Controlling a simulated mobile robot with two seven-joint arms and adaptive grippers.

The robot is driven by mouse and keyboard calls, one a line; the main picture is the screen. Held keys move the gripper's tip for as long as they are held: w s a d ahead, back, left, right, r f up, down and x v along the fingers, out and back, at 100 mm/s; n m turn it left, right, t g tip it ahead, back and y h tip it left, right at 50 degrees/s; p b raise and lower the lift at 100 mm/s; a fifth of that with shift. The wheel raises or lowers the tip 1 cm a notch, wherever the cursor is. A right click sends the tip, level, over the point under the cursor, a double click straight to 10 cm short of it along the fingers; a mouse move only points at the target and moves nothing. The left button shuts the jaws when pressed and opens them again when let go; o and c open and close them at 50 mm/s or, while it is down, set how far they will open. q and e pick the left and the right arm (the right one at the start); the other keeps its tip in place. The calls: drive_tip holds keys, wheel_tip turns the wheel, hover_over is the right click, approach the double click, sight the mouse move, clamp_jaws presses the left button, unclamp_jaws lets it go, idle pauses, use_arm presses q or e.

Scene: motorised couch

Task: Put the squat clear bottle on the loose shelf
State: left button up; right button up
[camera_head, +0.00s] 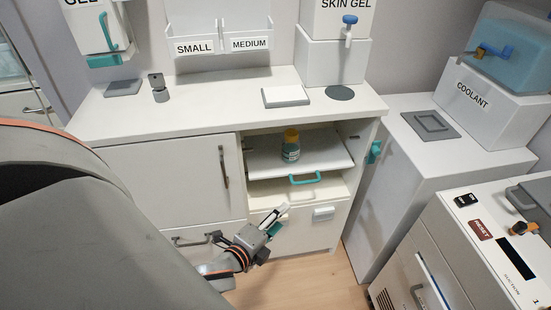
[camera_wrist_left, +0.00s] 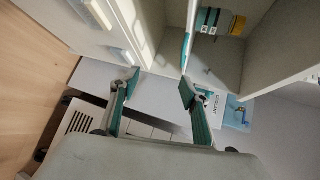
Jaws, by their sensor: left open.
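A small bottle (camera_head: 291,148) with a yellow cap and a teal and white label stands upright on a white shelf board (camera_head: 325,153) in the open cupboard bay. It also shows sideways at the top of the left wrist view (camera_wrist_left: 218,22). The board reaches out toward the front of the bay; a teal handle (camera_head: 305,181) shows just below its front edge. I cannot tell for sure whether this board is the loose shelf. My left gripper (camera_head: 280,220) is open and empty, below and in front of the board, apart from the bottle. My right gripper is not in view.
A closed cupboard door (camera_head: 180,180) is left of the bay, and a drawer front with a white handle (camera_head: 323,214) is below it. The countertop (camera_head: 220,92) above holds a grey-topped white box (camera_head: 285,95). A white cabinet (camera_head: 385,185) stands at the right.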

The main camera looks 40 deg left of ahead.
use_arm(q)
drive_tip(key=s+d+f+n+g+h, duration=0.3)
drive_tip(key=s+d+f+n, duration=0.4)
drive_tip(key=s+n, duration=0.5)
drive_tip(key=shift+s+d+n+g+h, duration=0.35)
drive_tip(key=shift+d+n, duration=0.25)
drive_tip(key=shift+d, duration=0.65)
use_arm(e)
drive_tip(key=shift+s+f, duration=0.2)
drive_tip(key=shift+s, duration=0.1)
use_arm(q)
drive_tip(key=shift+n, duration=0.3)
drive_tip(key=r+p, duration=0.1)
drive_tip(key=p, duration=0.2)
drive_tip(key=r+p, duration=0.2)
drive_tip(key=p, duration=0.1)
drive_tip(key=d+r+p, duration=0.1)
drive_tip(key=r+p, duration=0.1)
drive_tip(key=p, duration=0.1)
drive_tip(key=shift+s, duration=0.4)
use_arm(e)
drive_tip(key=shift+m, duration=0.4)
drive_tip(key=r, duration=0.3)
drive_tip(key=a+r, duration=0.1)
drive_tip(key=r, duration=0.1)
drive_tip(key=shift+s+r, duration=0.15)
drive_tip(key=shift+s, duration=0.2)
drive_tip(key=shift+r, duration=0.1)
